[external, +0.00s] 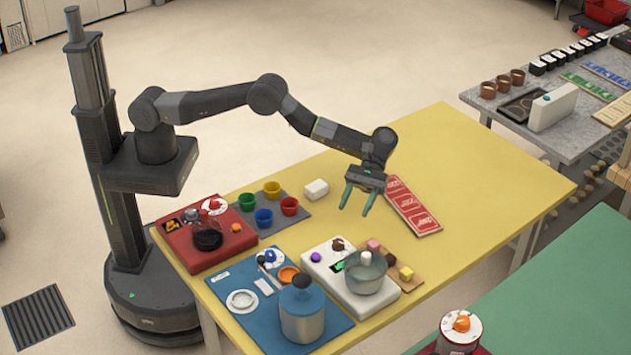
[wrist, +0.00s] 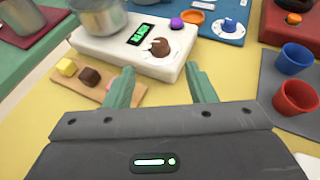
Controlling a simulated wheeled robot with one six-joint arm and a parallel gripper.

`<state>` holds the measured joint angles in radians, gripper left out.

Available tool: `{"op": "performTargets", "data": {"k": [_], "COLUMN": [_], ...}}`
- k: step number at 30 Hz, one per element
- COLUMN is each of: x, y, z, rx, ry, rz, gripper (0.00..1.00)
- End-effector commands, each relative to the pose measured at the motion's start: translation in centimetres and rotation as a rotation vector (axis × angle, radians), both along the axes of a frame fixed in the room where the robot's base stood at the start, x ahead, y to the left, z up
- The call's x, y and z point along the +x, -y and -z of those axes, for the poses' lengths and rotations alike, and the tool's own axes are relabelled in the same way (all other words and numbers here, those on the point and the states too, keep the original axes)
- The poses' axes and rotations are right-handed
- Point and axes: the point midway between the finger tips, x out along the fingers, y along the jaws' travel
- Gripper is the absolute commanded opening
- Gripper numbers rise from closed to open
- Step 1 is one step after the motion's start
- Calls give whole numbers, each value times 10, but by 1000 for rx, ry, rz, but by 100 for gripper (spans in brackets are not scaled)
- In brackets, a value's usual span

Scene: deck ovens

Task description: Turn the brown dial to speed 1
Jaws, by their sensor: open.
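The brown dial (external: 338,244) is on the top of a white appliance (external: 318,270), beside a green-lit display. In the wrist view the dial (wrist: 158,47) sits on a pale round plate, with the display (wrist: 143,33) to its upper left. Any speed marks around the dial are too small to read. My gripper (external: 356,207) is open and empty, with teal fingers pointing down, above the yellow table and beyond the appliance. In the wrist view the dial shows just past the gap between the fingertips (wrist: 160,72), apart from them.
A metal bowl (external: 366,272) stands on the white appliance near the dial. A purple knob (external: 316,257) is also on it. A wooden board (external: 404,272) with small coloured blocks lies close by. A white block (external: 316,190) and red cards (external: 412,206) flank my gripper.

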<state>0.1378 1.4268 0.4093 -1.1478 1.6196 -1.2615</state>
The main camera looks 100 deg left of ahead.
Motion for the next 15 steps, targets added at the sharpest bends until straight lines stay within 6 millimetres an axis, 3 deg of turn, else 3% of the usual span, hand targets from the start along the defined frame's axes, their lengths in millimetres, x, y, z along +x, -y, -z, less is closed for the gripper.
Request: {"op": "performTargets", "data": {"k": [6,15], "x": [8,9], "y": [-25,-30], "z": [-10,-13], "rx": [0,0], "ry": [0,-1], "rz": [-1,1], "gripper": [50,50]}}
